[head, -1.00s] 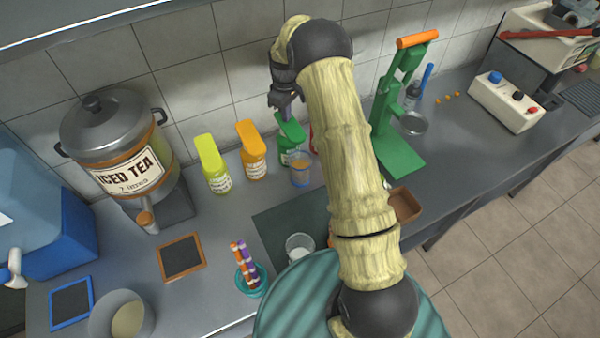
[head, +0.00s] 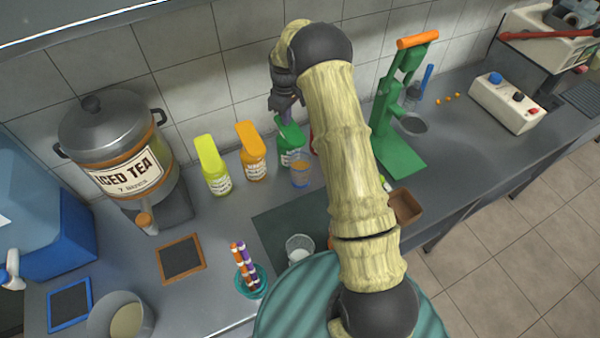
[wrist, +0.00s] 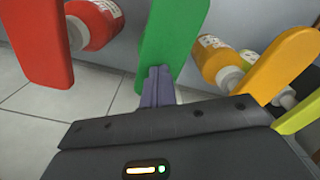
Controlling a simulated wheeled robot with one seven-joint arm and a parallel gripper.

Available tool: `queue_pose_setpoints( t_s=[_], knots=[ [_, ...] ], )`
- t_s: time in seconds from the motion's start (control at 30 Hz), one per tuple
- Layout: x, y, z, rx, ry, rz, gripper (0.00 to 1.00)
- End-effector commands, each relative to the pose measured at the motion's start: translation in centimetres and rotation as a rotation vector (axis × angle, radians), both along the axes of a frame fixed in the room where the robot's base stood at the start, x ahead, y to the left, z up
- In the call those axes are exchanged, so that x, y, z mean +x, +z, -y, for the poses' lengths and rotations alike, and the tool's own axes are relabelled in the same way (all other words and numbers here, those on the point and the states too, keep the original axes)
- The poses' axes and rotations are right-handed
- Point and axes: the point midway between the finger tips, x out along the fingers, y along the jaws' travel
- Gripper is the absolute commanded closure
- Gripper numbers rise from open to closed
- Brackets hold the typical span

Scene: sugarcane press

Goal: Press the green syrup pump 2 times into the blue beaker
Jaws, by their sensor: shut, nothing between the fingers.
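The green syrup pump (head: 290,140) stands by the wall, to the right of the yellow-green and orange pumps. Its flat green head (wrist: 172,40) fills the upper middle of the wrist view. My gripper (head: 286,112) is shut and empty, pointing down, with its fingertips (wrist: 158,80) right at the green head; they look to be touching it. The blue beaker (head: 300,176) stands just in front of the green bottle, under the head's front end. It is clear with a blue tint and holds something orange-brown.
The orange pump (head: 252,155) and yellow-green pump (head: 213,165) stand to the left. A red pump (wrist: 95,25) stands on the other side, mostly hidden by my arm in the head view. A green press (head: 400,110) stands farther right. A clear glass (head: 299,248) stands nearer me.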

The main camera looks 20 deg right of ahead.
Motion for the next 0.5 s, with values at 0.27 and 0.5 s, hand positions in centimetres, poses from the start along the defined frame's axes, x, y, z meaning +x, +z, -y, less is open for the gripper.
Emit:
queue_pose_setpoints(
  t_s=[0.27,0.5],
  knots=[
    [-0.1,1.5,0.0,0.000,0.000,-0.003,1.00],
    [-0.1,2.7,0.0,0.000,0.000,-0.001,1.00]
  ],
)
